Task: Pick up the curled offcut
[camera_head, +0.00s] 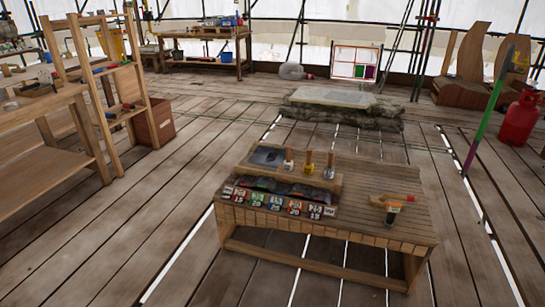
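I cannot make out a curled offcut for certain. A pale grey rounded, roll-like thing (291,71) lies on the floor at the back, beyond the low stone block; it is too small to tell what it is. The low slatted wooden bench (380,180) stands in the near middle. On its left part lies a dark grey flat piece (268,156), and dark items sit in a row of labelled bins (280,198). Neither of my grippers is in view.
Several wooden-handled tools (309,160) stand on the bench, and an orange-handled tool (393,208) sits at its right. Wooden shelving (80,120) stands left. A stone block (345,108) lies behind the bench. A red gas cylinder (518,120) stands right. Plank floor around the bench is clear.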

